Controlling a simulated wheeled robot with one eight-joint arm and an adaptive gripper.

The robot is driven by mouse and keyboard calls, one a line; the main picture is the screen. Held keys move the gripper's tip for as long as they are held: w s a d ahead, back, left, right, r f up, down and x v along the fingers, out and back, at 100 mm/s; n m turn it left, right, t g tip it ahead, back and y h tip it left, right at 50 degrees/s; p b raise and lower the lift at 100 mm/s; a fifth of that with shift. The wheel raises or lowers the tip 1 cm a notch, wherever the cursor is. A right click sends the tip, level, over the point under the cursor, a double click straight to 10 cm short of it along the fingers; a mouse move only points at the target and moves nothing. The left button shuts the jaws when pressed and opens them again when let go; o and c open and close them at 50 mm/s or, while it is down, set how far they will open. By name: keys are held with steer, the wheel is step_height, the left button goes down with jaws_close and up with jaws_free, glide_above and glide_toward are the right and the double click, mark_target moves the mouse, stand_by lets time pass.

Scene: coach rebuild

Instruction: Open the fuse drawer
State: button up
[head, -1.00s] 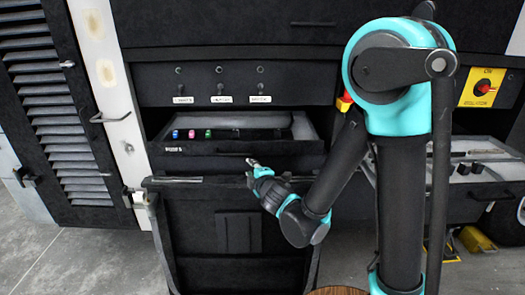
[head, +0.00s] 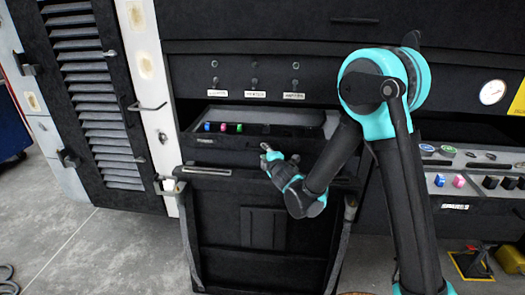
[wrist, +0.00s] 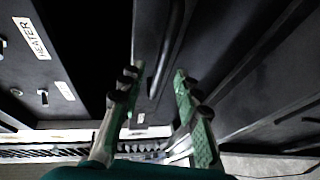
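The fuse drawer (head: 215,146) stands out from the dark cabinet in the head view, with its top open. Several small coloured fuses (head: 223,127) show inside at its left. My gripper (head: 268,151) is in front of the middle of the drawer front. In the wrist view, the two fingers of my gripper (wrist: 155,82) are apart. A dark bar-shaped handle (wrist: 172,45) shows between and beyond the fingertips. I cannot tell whether a finger touches it. My gripper partly hides the drawer front.
A dark lower panel (head: 215,222) stands below the drawer. Several switches with labels, one reading HEATER (wrist: 30,38), are above it. A louvred door (head: 103,100) is at the left. Floor (head: 95,250) is free at left.

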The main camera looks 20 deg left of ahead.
mark_target(263, 150)
steer(key=shift+x, duration=1.95)
steer(key=shift+c, duration=0.3)
jaws_close()
